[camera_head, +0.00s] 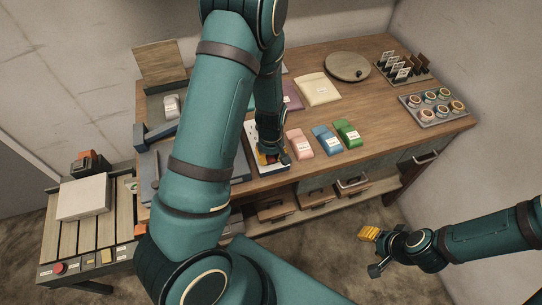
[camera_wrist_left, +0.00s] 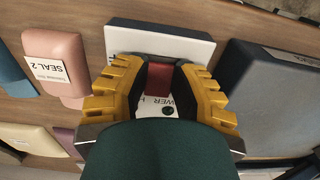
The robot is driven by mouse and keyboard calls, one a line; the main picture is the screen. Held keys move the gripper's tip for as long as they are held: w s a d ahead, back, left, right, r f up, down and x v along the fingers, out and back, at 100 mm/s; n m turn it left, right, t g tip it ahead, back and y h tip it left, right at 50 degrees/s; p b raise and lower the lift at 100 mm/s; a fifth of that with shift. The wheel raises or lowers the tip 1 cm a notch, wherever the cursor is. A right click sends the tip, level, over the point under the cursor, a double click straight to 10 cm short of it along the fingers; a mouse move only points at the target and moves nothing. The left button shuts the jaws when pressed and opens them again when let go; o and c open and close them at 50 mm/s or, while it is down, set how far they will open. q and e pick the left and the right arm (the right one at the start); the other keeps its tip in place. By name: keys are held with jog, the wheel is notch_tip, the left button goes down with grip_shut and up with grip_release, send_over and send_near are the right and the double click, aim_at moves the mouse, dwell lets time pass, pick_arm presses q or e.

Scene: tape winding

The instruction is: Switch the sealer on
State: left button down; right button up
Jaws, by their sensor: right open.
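The sealer's white panel (camera_head: 252,137) lies on the wooden table, partly hidden by my left arm. In the left wrist view the panel (camera_wrist_left: 150,38) carries a label ending in "WER", a small green dot (camera_wrist_left: 168,111) and a red upright switch part (camera_wrist_left: 159,77). My left gripper (camera_head: 270,158) points down over the panel. In the left wrist view its yellow fingers (camera_wrist_left: 160,70) stand on both sides of the red part, with dark pads apparently touching it. My right gripper (camera_head: 368,233) is open and empty, out over the floor in front of the table.
Pink (camera_head: 300,143), blue (camera_head: 327,139) and green (camera_head: 346,133) packs lie right of the panel. A round plate (camera_head: 347,67), a card rack (camera_head: 402,67) and a tray of cups (camera_head: 407,98) stand farther right. A slatted side table (camera_head: 120,215) holds a white box (camera_head: 83,197).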

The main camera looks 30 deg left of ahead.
dwell(0.3)
pick_arm(q)
jog(key=shift+a+f+g+h+b, duration=0.1)
jog(key=shift+a+g+h+b, duration=0.2)
jog(key=shift+g+h, duration=0.4)
jog(key=shift+w+g+h+b, duration=0.15)
jog(key=shift+g+h+b, duration=0.15)
jog(key=shift+g+h, duration=0.75)
jog(key=shift+d, duration=0.1)
jog(key=c, duration=0.7)
grip_release()
jog(key=shift+c, duration=0.2)
jog(key=shift+r, duration=0.2)
jog(key=v, duration=1.2)
